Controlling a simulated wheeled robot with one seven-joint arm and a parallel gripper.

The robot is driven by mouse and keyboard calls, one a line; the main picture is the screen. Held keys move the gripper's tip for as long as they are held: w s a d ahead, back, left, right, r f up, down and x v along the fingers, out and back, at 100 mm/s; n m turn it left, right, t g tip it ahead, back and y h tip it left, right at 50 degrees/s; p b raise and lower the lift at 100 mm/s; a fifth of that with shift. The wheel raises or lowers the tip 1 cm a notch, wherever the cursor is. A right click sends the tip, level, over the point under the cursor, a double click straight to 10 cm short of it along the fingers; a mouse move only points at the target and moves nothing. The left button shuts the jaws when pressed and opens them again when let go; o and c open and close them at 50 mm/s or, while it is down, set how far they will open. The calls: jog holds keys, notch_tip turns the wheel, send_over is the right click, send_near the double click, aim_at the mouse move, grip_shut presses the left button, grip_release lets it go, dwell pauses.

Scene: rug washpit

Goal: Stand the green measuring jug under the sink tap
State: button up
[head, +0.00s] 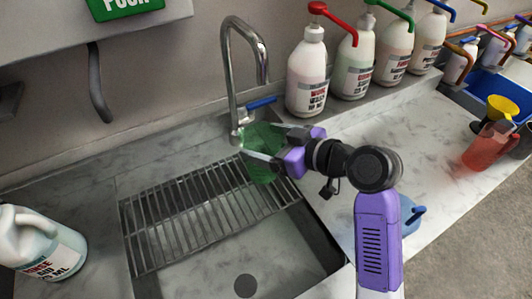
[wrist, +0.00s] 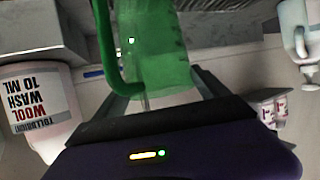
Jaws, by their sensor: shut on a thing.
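The green measuring jug (head: 262,139) is translucent and is at the rack's back right corner, close to the tap. My gripper (head: 268,146) is shut on the jug. In the wrist view the jug (wrist: 155,50) fills the top middle, with its handle between the fingers (wrist: 150,95). The sink tap (head: 262,62) is a chrome gooseneck with a blue lever, and its spout end is above the jug. The wire rack (head: 160,215) covers the back and left of the sink (head: 262,262). Whether the jug's base touches the rack is hard to tell.
Several pump bottles stand behind right, the red-pump one (head: 307,78) nearest the tap. A white jug bottle (head: 38,245) stands at left. A red jug (head: 490,148) with a yellow funnel (head: 502,108) and a blue jug (head: 411,216) are on the right. The sink's front is open.

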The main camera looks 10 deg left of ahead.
jog(key=shift+f, duration=2.55)
jog(key=shift+f, duration=0.15)
jog(key=o, duration=1.8)
jog(key=shift+d+r, duration=0.1)
jog(key=shift+r, duration=0.15)
jog(key=b+v, duration=0.1)
jog(key=v, duration=1)
jog(key=shift+s+d, duration=0.25)
jog(key=shift+d, duration=0.05)
